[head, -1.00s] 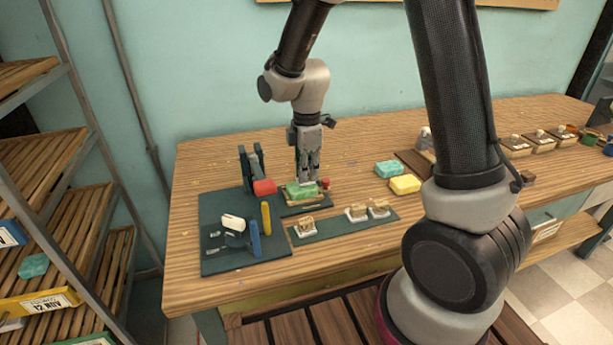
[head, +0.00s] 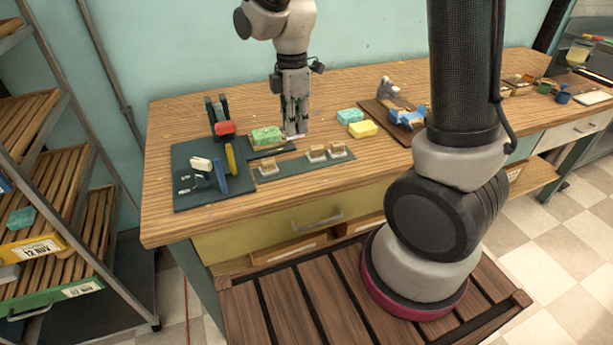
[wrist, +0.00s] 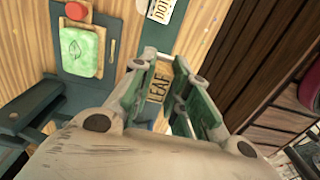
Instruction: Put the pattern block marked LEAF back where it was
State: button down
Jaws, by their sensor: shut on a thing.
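My gripper (head: 295,133) is shut on the LEAF pattern block. In the wrist view the tan plate of the LEAF block (wrist: 157,84) shows between the green-padded fingers (wrist: 168,72). In the head view the gripper hangs just right of the green soap (head: 266,135) and behind the dark strip (head: 290,167); the held block is hard to make out there. The soap, marked with a leaf outline, also shows in the wrist view (wrist: 82,50). The strip bears one block (head: 268,168) at left and two (head: 317,154) at right, with a bare stretch between. A DOT plate (wrist: 162,9) shows in the wrist view.
A dark mat (head: 200,195) at left holds a white piece (head: 201,164), a blue tool (head: 220,178) and a yellow tool (head: 231,159). Teal (head: 350,116) and yellow soaps (head: 363,129) lie to the right.

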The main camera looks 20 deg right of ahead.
send_over(297, 168)
notch_tip(297, 168, down, 6)
jog(key=shift+r, duration=0.2)
jog(key=shift+w+f, duration=0.1)
jog(key=shift+f, duration=2.2)
jog(key=shift+f, duration=0.15)
jog(key=c, duration=1.4)
grip_release()
jog(key=shift+o, duration=0.2)
